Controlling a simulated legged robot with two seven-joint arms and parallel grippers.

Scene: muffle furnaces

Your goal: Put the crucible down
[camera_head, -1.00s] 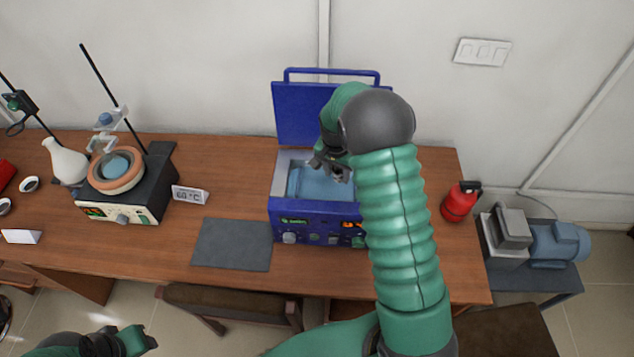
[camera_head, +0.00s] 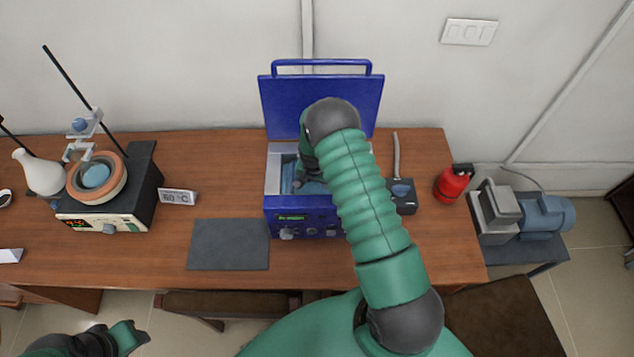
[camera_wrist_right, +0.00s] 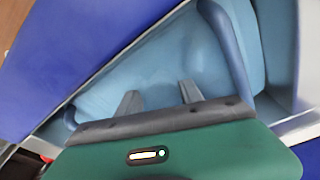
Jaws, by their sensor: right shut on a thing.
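The blue bench unit (camera_head: 285,218) stands on the table with its blue lid (camera_head: 321,105) raised. Its light-blue interior (camera_wrist_right: 95,95) fills much of the right wrist view. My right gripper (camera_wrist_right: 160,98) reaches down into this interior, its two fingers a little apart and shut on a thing. Only a faint pale shape shows between the fingertips; I take it as the crucible, but its outline is unclear. My arm hides most of this spot in the head view. My left gripper (camera_head: 135,338) is low at the left, away from the table; its jaw opening is unclear.
A dark grey mat (camera_head: 228,245) lies bare left of the unit. A small dark box (camera_head: 402,195) and a red canister (camera_head: 454,183) are at right.

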